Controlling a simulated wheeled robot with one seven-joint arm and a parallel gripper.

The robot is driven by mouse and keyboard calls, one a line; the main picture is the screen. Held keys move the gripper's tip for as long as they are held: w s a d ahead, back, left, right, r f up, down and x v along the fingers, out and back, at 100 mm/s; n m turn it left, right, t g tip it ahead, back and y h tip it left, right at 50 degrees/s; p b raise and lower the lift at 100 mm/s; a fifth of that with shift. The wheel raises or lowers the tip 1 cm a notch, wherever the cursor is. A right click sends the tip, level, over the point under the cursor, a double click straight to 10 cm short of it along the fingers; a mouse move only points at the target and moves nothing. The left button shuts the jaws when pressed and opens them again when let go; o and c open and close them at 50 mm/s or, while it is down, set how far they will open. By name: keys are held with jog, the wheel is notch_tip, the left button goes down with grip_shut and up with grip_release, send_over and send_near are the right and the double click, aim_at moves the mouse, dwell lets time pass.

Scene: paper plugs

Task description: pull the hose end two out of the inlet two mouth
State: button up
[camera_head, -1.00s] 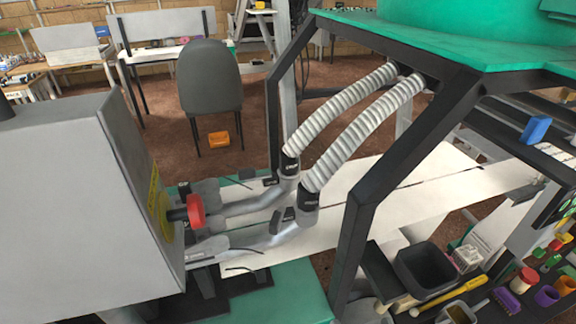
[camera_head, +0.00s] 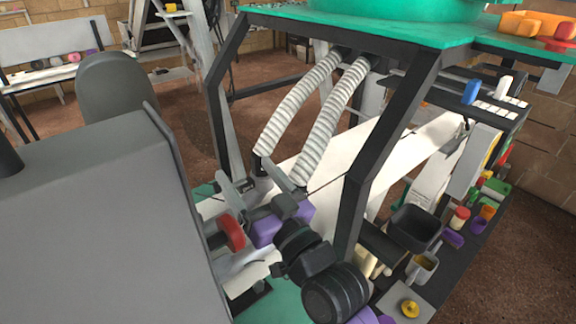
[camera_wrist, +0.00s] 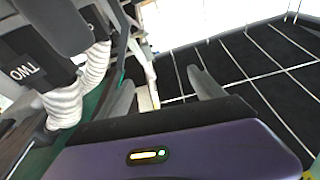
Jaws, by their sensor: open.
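Two white ribbed hoses run down from the frame in the head view, a left one (camera_head: 298,105) and a right one (camera_head: 326,130). Labels are unreadable there. In the wrist view, dark collars (camera_wrist: 38,58) marked TWO, seen upside down, lie at the left beside white ribbed hose (camera_wrist: 66,104). I cannot tell hose end from inlet mouth at their join. My gripper (camera_head: 254,176) is open, by the hoses' lower ends, partly covering the inlets. In the wrist view my gripper (camera_wrist: 160,92) has no collar between its fingers; the collars are left of them.
A black frame post (camera_head: 383,150) stands close right of my arm. A dark bin (camera_head: 414,228) and small coloured items are at the right. The green top (camera_head: 400,27) overhangs the hoses.

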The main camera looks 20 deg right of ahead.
jog(key=w+a+r+n+g+y, duration=0.4)
jog(key=w+a+n, duration=0.25)
jog(key=w, duration=0.25)
jog(key=w+f+n+g+h, duration=0.1)
jog(key=n+g, duration=0.1)
jog(key=d+f+n+g, duration=0.1)
jog(key=n+g, duration=0.2)
jog(key=w+f+n+g+h, duration=0.1)
jog(key=n+g, duration=0.1)
jog(key=shift+w+d+f+h, duration=0.25)
jog(key=shift+w+d+h, duration=0.05)
jog(key=shift+w+d, duration=0.1)
jog(key=s+d+f+n+g+h, duration=0.1)
jog(key=d+n+g+h, duration=0.15)
jog(key=d, duration=0.25)
jog(key=n+g+h, duration=0.3)
jog(key=g+h, duration=0.1)
jog(key=g, duration=0.2)
send_near(297, 181)
jog(key=f, duration=0.3)
jog(key=w+f, duration=0.1)
jog(key=f, duration=0.1)
jog(key=shift+a+f+b, duration=0.3)
jog(key=shift+a, duration=0.1)
jog(key=shift+s+d+f, duration=0.15)
jog(key=shift+s, duration=0.15)
jog(key=shift+f, duration=0.25)
jog(key=shift+f+p, duration=0.5)
jog(key=shift+f, duration=3.1)
